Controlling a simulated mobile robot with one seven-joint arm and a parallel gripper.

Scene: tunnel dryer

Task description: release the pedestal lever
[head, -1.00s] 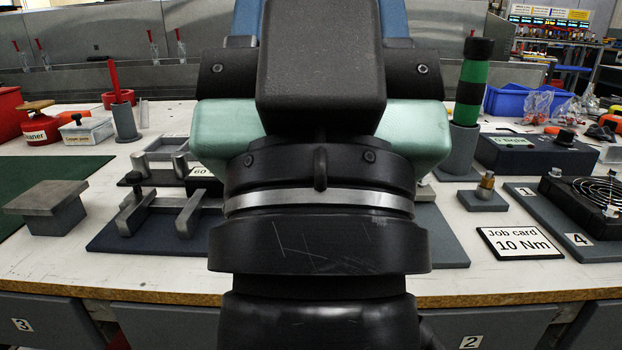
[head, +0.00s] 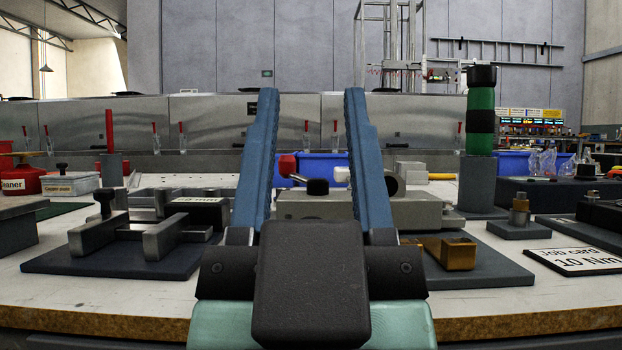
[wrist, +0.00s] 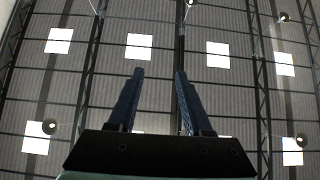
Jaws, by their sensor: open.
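My gripper (head: 311,95) stands upright in front of the bench, its two long blue fingers apart and empty. In the wrist view the fingers (wrist: 160,74) point at the ceiling, with nothing between them. A red upright handle (head: 110,130) rises from a grey post at the left of the bench. A green and black grip (head: 481,110) stands on a grey round pedestal (head: 483,185) at the right. A red knob (head: 287,165) shows between the fingers, behind them. I cannot tell for sure which of these is the pedestal lever. My gripper touches none of them.
A grey fixture (head: 415,210) lies behind my gripper, partly hidden. A dark plate with metal brackets (head: 130,240) is at the left and a brass block (head: 458,253) at the right. A job card (head: 580,261) lies far right. The bench's front edge (head: 110,315) runs below.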

